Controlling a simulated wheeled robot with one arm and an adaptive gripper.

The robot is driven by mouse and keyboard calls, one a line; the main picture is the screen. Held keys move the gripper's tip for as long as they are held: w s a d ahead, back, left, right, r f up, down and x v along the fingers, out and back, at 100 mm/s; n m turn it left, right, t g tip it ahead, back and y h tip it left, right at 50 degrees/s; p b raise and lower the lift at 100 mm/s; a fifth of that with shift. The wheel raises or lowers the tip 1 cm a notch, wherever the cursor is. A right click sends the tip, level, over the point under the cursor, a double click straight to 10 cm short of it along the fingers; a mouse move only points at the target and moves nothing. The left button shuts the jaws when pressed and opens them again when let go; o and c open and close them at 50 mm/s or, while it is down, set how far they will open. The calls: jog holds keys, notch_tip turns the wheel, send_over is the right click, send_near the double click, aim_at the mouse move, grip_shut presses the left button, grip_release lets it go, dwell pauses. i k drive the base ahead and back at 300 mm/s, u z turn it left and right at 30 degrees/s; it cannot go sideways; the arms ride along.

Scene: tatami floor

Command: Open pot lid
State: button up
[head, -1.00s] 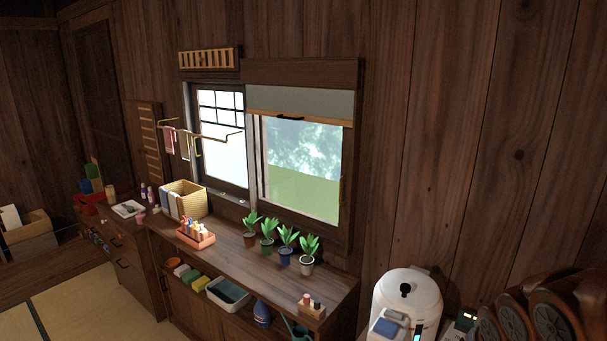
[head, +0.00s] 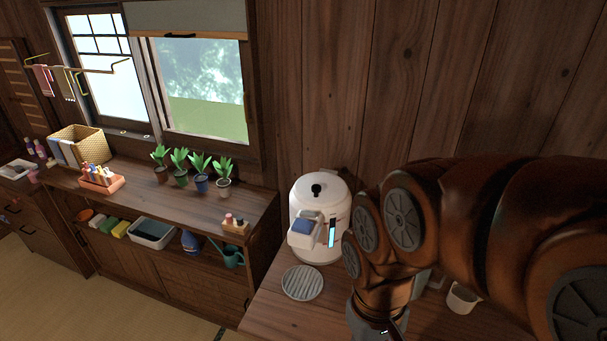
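A white electric pot (head: 304,232) stands upright on a wooden table against the wall, right of the window. Its lid (head: 319,187) is on top and looks shut, with a black knob in the middle. A grey and blue spout part and a lit display are on its front. My arm crosses the right side of the head view, in front of and to the right of the pot. My gripper (head: 388,330) is low at the bottom edge, right of and nearer than the pot, apart from it. Its fingers are mostly cut off by the frame.
A round slatted grey tray (head: 302,283) lies on the table (head: 262,301) before the pot. A white cup (head: 462,298) stands right of my arm. Left, a cabinet (head: 245,208) holds several potted plants (head: 201,176), a basket (head: 85,147) and bottles. The tatami floor is clear.

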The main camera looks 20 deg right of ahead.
aim_at(322, 188)
jog(key=z, duration=0.55)
jog(key=k, duration=1.25)
jog(key=u, duration=0.05)
jog(key=i, duration=0.45)
jog(key=u, duration=0.85)
jog(key=i, duration=1)
jog(key=z, duration=0.2)
